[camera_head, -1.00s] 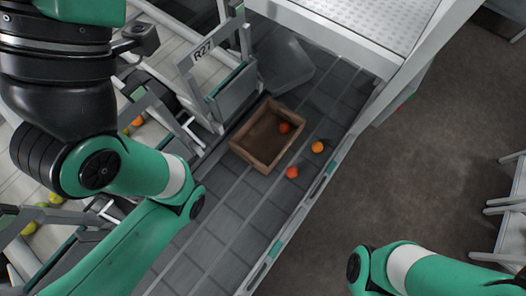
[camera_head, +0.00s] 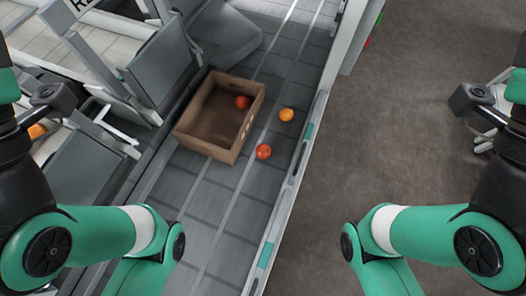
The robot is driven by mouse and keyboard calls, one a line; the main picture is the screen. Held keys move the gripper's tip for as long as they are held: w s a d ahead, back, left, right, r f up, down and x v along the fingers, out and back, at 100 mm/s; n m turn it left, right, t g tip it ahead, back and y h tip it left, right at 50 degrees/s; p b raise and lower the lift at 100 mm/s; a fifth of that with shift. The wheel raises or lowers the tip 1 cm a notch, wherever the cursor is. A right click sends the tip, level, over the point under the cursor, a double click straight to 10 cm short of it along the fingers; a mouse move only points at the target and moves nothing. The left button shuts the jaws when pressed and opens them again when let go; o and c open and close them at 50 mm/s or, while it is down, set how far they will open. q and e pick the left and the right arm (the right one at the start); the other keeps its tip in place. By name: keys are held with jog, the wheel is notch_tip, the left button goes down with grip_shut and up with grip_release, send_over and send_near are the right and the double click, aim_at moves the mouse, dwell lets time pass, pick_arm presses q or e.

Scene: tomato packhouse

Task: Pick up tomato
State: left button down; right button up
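A red tomato (camera_head: 263,151) lies on the grey belt just right of the box. An orange tomato (camera_head: 286,114) lies farther back and to the right, near the belt's edge. Another red tomato (camera_head: 242,102) is inside the open brown cardboard box (camera_head: 208,147), near its back right corner. Green and black arm links of mine come in from both sides at the bottom. Neither gripper shows in the picture, so whether they hold anything is hidden.
The conveyor belt (camera_head: 197,192) is clear in front of the box. A metal side rail (camera_head: 286,190) bounds it on the right, with open floor (camera_head: 380,120) beyond. A grey panel (camera_head: 160,68) stands left of the box. A white rack sits at the far right.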

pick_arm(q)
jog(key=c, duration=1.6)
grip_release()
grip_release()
